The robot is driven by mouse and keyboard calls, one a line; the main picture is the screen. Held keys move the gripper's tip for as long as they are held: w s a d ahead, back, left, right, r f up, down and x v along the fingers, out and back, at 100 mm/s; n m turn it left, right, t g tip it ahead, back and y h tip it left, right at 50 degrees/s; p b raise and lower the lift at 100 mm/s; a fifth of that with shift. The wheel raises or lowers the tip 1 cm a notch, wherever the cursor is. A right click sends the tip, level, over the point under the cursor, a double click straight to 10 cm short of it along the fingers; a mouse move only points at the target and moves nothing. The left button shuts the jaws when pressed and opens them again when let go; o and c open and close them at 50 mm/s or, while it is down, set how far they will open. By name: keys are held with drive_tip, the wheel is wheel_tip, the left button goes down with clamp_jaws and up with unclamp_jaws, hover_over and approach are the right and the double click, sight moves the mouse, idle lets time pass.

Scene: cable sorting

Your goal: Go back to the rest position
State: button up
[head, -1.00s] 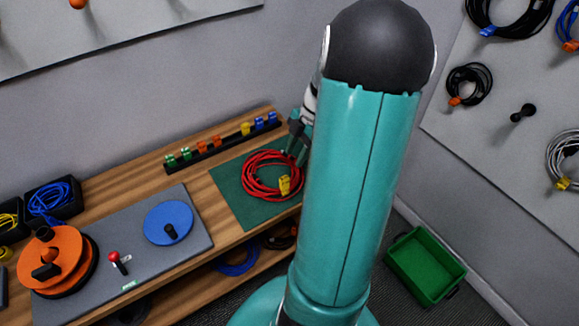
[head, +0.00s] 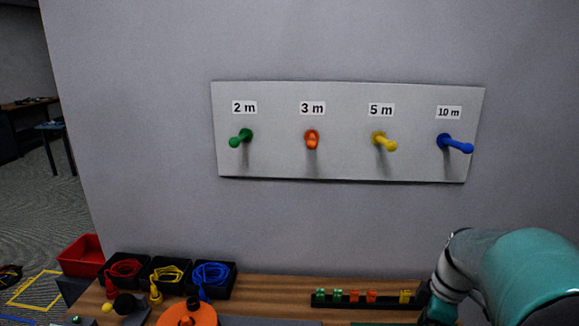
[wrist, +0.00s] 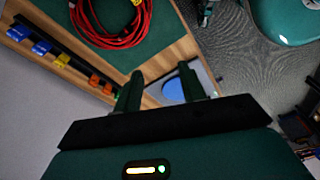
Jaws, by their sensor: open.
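My gripper (wrist: 157,80) is open in the wrist view, with its two dark green fingers apart and nothing between them. A red cable coil (wrist: 112,42) lies on the green mat (wrist: 158,46) on the wooden bench, beyond the fingers and apart from them. In the head view my arm shows at the lower right, and the gripper's fingers cannot be made out there. The red coil on the mat is outside the head view.
A clip rack (head: 372,299) stands on the bench. Black bins hold red, yellow and blue cables (head: 211,273). An orange reel (head: 187,314) sits in front. A wall board (head: 348,165) has pegs marked 2 m to 10 m. A red crate (head: 80,256) is at left.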

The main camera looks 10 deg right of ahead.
drive_tip(key=s+a+r+m+t, duration=0.1)
drive_tip(key=s+a+r+m, duration=0.1)
drive_tip(key=a, duration=0.5)
drive_tip(key=s+a+r+m+t+h, duration=0.1)
drive_tip(key=s+a+r+m+t, duration=0.1)
drive_tip(key=a, duration=0.5)
drive_tip(key=s+a+r+m+t, duration=0.1)
drive_tip(key=s+a+r+m, duration=0.1)
drive_tip(key=a+r+m, duration=0.2)
drive_tip(key=a+m, duration=0.2)
drive_tip(key=a, duration=0.1)
drive_tip(key=shift+s+a+t+h, duration=0.15)
drive_tip(key=shift+a+t+h, duration=0.15)
drive_tip(key=shift+a+h, duration=0.1)
drive_tip(key=shift+d+r, duration=0.1)
